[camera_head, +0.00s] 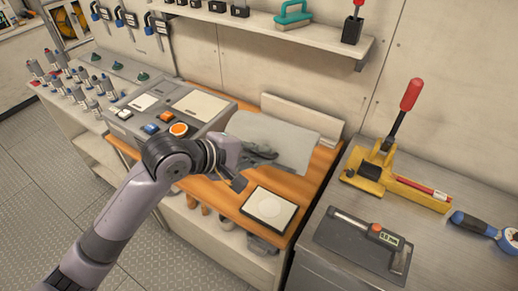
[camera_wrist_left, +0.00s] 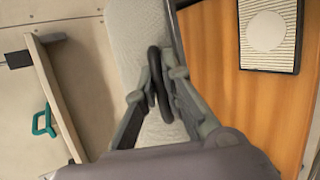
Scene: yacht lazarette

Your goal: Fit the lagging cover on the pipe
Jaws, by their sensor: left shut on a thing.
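A pale grey, fabric-textured piece that looks like the lagging cover (camera_head: 285,138) lies over the back of the orange-brown wooden worktop; it also shows in the left wrist view (camera_wrist_left: 136,32). My left gripper (camera_head: 262,154) reaches over its near side from the left. In the left wrist view my left gripper (camera_wrist_left: 160,90) has its fingertips closed on a black loop (camera_wrist_left: 156,66) in front of the grey surface, apparently the cover's handle. I cannot make out the pipe. My right gripper is not in view.
A framed pale plate with a round disc (camera_head: 269,209) lies on the wooden worktop (camera_head: 316,181). A control console (camera_head: 200,104) stands left of the cover. A yellow tool with a red handle (camera_head: 398,185) and a digital tool (camera_head: 372,236) lie on the grey bench to the right.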

